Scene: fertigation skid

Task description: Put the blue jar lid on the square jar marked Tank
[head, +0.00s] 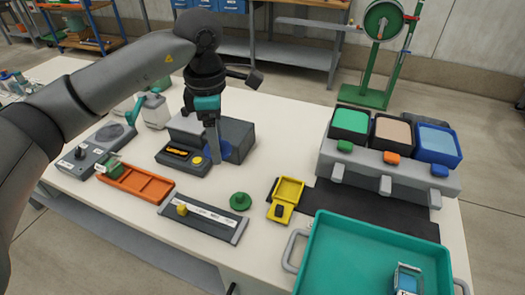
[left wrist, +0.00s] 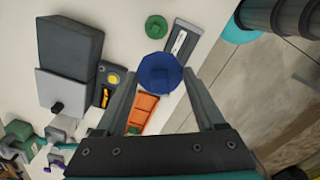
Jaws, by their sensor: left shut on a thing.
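My left gripper (head: 217,152) is shut on the blue jar lid (head: 228,150), holding it above the table in front of the dark grey box. In the left wrist view the round blue lid (left wrist: 160,74) sits between the two fingertips (left wrist: 161,84). A finger hides part of it in the head view. A small square jar (head: 407,279) with blue-grey contents stands in the teal tray (head: 360,240) at the lower right. The frame edge cuts off its label, so I cannot read the whole word. My right gripper is not in view.
A green knobbed lid (head: 240,201), a grey labelled bar (head: 203,217), an orange tray (head: 136,183) and a yellow holder (head: 286,198) lie in front.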

